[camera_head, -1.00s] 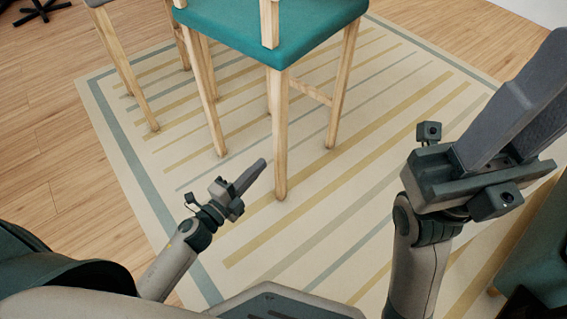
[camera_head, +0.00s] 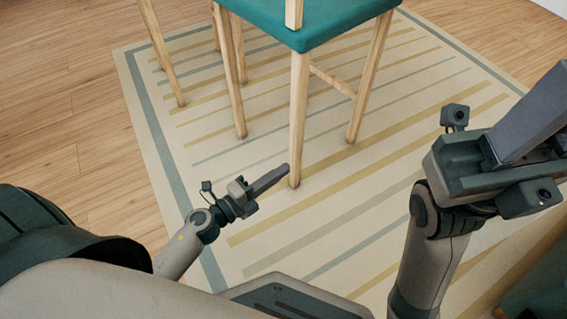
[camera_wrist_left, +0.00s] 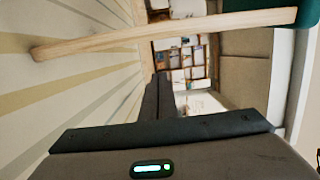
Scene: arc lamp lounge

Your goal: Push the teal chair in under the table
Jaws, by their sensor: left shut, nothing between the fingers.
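The teal chair (camera_head: 330,27) stands upright on the striped rug, at the top middle of the head view, with a teal seat and pale wooden legs. Its seat's teal edge and one leg also show in the left wrist view (camera_wrist_left: 160,33). My left gripper (camera_head: 272,179) is shut and empty, low over the rug. Its fingertips are close beside the chair's nearest leg; I cannot tell if they touch it. My right gripper (camera_head: 540,115) is at the right, away from the chair, partly cut off by the frame. The table cannot be made out.
Another wooden leg (camera_head: 161,52) stands left of the chair; I cannot tell what it belongs to. The striped rug (camera_head: 375,215) is bare in front of the chair. A dark teal thing (camera_head: 540,292) is at the lower right. A shelf (camera_wrist_left: 185,58) shows far off in the wrist view.

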